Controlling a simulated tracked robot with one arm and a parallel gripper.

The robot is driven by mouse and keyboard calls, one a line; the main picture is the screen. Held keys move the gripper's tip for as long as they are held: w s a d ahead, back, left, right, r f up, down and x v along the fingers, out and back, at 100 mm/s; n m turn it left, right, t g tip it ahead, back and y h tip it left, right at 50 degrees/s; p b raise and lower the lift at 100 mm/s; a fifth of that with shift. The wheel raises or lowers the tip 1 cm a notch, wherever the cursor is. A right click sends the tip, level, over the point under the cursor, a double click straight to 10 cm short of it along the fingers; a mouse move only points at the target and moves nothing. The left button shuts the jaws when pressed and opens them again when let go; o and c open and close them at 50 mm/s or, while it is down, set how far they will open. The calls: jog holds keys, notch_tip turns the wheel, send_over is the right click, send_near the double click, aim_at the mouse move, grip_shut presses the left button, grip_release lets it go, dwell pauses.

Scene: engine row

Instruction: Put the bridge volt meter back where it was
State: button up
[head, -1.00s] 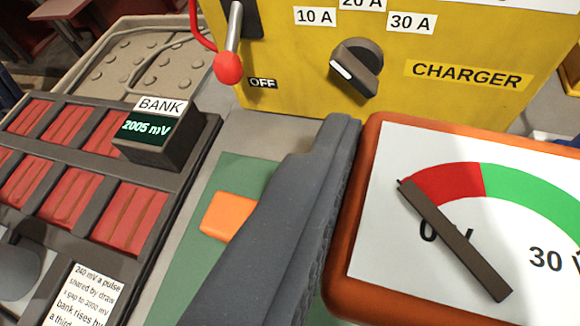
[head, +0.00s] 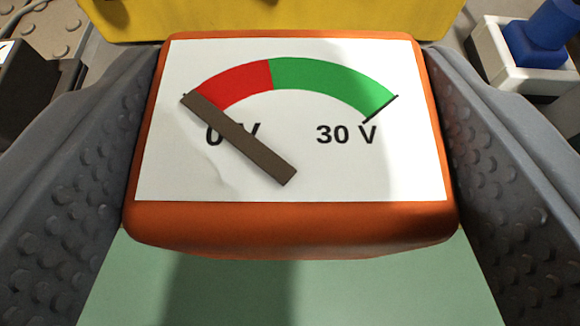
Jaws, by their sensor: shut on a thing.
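The volt meter (head: 295,225) is an orange box with a white dial face. Its brown needle lies at the 0 V end, by the red band; the green band runs to 30 V. My gripper (head: 295,170) has one grey studded finger on each side of the meter and is shut on it. A pale green surface (head: 390,285) shows below the meter's near edge. I cannot tell whether the meter touches it or is held above it. The meter's underside is hidden.
The yellow charger (head: 275,20) stands just beyond the meter, mostly cut off. A white tray with a blue object (head: 545,40) is at the far right. A dark box (head: 25,75) and a beige studded surface (head: 50,35) are at the far left.

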jog(key=shift+f+b, duration=0.7)
jog(key=shift+f, duration=0.65)
jog(key=shift+f, duration=0.15)
jog(key=o, duration=1.3)
jog(key=shift+s+r, duration=0.2)
jog(key=shift+r, duration=0.05)
jog(key=shift+p+v, duration=0.95)
jog(key=shift+v, duration=4.9)
